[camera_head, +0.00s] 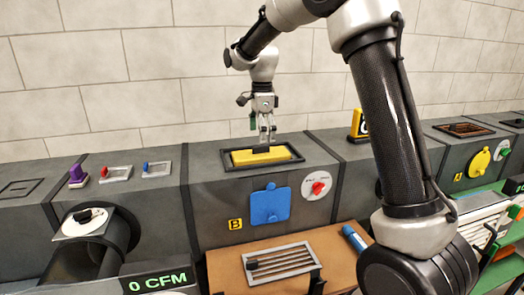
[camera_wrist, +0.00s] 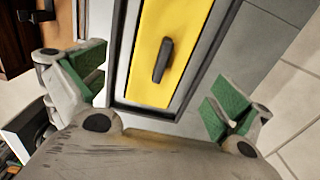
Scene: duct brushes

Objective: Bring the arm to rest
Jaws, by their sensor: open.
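My gripper (camera_head: 265,136) hangs from my arm, pointing down over the duct section marked B. It is just above a yellow panel (camera_head: 246,159) set in a dark frame on top of the duct. In the wrist view my gripper (camera_wrist: 155,98) is open, its green-padded fingers well apart. The yellow panel (camera_wrist: 150,25) with its dark handle (camera_wrist: 162,60) lies between and beyond the fingers. Nothing is held. In the head view the fingertips overlap the panel's handle, so the gap between them is hard to judge there.
The grey duct (camera_head: 215,205) runs across the view with a blue plate (camera_head: 270,204) and red knob (camera_head: 319,188) on its front. A wooden table (camera_head: 222,262) below holds a tray of rods (camera_head: 283,262) and a blue cylinder (camera_head: 354,238). A tiled wall stands behind.

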